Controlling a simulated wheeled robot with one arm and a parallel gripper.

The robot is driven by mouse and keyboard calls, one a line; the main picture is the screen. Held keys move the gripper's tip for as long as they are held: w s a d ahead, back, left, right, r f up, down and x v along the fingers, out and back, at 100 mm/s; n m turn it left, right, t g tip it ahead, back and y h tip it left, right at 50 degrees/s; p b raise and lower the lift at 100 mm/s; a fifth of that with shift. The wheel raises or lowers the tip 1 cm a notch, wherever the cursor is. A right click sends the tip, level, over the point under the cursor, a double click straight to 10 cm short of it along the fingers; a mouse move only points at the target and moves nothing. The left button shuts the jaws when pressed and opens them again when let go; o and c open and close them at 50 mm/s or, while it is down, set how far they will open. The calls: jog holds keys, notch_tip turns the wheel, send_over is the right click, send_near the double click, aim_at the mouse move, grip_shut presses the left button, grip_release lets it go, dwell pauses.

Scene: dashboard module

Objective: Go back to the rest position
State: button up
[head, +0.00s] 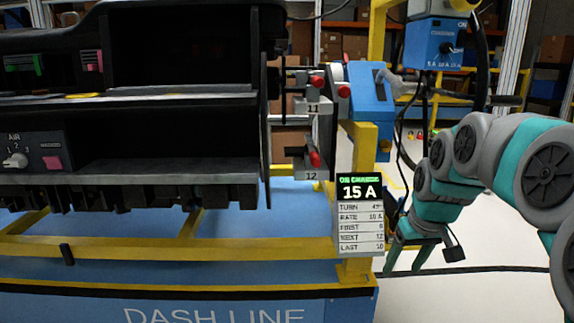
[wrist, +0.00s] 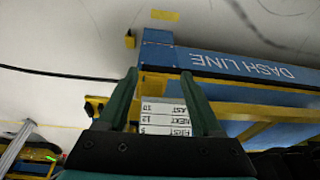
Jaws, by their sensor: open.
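My gripper (head: 405,258) hangs low at the right in the head view, pointing down just right of the white label card (head: 360,228) on the yellow post. In the wrist view my gripper (wrist: 162,85) has its two green fingers spread apart with nothing held between them. The lower part of the card (wrist: 165,117) shows behind and between the fingers in that view. I cannot tell how far the fingers are from the card.
The black dashboard module (head: 130,185) fills the left on a yellow and blue stand marked DASH LINE (head: 200,312). Red-tipped clamps (head: 314,158) sit at its right end. A blue charger box (head: 434,45) hangs above with dark cables. Pale floor (head: 470,300) is open at lower right.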

jog(key=s+a+f+g, duration=0.1)
jog(key=s+a+f, duration=0.1)
jog(key=s, duration=0.8)
jog(key=s+a+f+g+p, duration=0.1)
jog(key=s+a+f+g, duration=0.1)
jog(key=s, duration=0.8)
jog(key=s+a+f+m+g+p, duration=0.1)
jog(key=s+a+f, duration=0.3)
jog(key=s, duration=0.6)
jog(key=shift+s+a+f+g+h, duration=0.3)
jog(key=shift+a+g, duration=0.1)
jog(key=shift+a, duration=0.2)
